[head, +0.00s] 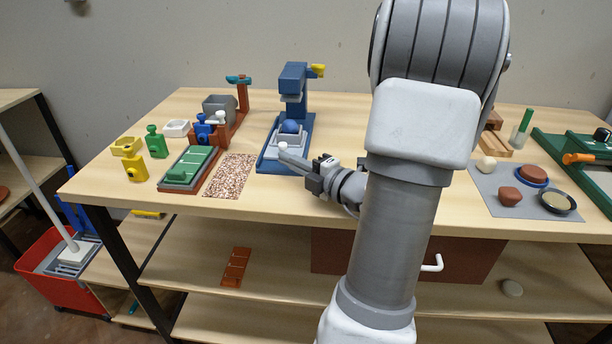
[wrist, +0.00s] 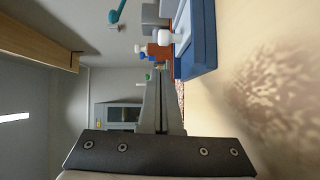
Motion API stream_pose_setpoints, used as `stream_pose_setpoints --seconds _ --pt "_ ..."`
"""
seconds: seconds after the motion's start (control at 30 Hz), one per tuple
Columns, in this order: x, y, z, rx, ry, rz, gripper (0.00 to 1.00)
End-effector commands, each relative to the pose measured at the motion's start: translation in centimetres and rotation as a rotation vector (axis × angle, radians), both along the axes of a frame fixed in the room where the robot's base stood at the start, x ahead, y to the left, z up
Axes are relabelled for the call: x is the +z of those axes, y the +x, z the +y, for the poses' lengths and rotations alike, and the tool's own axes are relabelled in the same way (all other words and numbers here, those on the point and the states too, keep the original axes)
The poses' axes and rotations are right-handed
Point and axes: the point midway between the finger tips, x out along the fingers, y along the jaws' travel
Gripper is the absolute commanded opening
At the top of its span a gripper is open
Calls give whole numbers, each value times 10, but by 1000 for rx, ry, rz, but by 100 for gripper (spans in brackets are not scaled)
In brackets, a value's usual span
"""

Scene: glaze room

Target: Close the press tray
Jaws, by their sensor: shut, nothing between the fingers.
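The blue press (head: 293,80) stands at the back middle of the table, with a yellow handle at its top. Its pale grey tray (head: 297,139) sits low on the blue base, with a blue ball (head: 290,127) on or over it. It appears drawn out toward the front; how far is hard to tell. A white knob (wrist: 165,37) shows beside the blue base in the wrist view. My gripper (head: 286,154) is shut and empty at the front of the tray, its tips close to it; contact cannot be told. The wrist view shows the shut fingers (wrist: 159,95).
A speckled mat (head: 231,176) and a green-topped board (head: 190,168) lie left of the press. Yellow, green and blue pieces stand farther left. A grey mat (head: 484,186) with bowls and lumps lies at the right. My arm hides the table's middle.

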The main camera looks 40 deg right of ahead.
Motion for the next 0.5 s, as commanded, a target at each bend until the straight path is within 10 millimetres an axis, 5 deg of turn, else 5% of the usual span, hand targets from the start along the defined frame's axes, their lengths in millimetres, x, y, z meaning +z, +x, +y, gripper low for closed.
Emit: stream_pose_setpoints --seconds 0.5 --pt "-2 22 -21 -3 1 1 0"
